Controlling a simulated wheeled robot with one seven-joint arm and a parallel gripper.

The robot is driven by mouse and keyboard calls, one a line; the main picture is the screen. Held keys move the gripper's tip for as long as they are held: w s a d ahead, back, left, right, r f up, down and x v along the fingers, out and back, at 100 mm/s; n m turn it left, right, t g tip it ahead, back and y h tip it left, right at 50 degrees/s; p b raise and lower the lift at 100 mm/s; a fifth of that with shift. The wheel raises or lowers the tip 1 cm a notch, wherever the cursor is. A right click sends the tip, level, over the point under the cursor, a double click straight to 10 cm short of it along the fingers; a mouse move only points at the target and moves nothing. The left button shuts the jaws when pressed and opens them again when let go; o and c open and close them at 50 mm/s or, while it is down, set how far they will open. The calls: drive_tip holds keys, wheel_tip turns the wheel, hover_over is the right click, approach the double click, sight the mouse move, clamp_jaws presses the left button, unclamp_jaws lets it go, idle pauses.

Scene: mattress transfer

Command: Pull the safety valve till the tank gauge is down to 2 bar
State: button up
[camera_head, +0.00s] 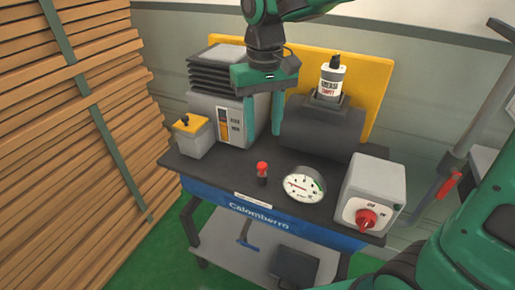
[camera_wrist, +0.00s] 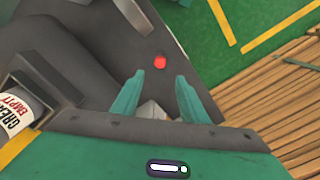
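The safety valve with its red knob (camera_head: 262,168) stands upright on the dark bench top near the front edge. The red knob also shows in the wrist view (camera_wrist: 160,62), just beyond the fingertips. The round white tank gauge (camera_head: 303,187) is right of the valve. Its reddish needle points left; its numbers are too small to read surely. The dark cylindrical tank (camera_head: 322,130) lies behind the gauge. My gripper (camera_head: 263,133) is open and empty above and behind the valve, apart from it. Its two green fingers also show spread in the wrist view (camera_wrist: 158,79).
A grey box with a red rotary switch (camera_head: 367,219) stands right of the gauge. A grease bottle (camera_head: 331,80) sits over the tank. A ribbed grey machine (camera_head: 217,100) and a small yellow-topped box (camera_head: 190,126) stand left. Stacked wooden planks (camera_head: 60,140) fill the left side.

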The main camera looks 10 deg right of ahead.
sight(262, 164)
wheel_tip(262, 164, down, 11)
drive_tip(key=shift+r, duration=0.15)
idle(0.4)
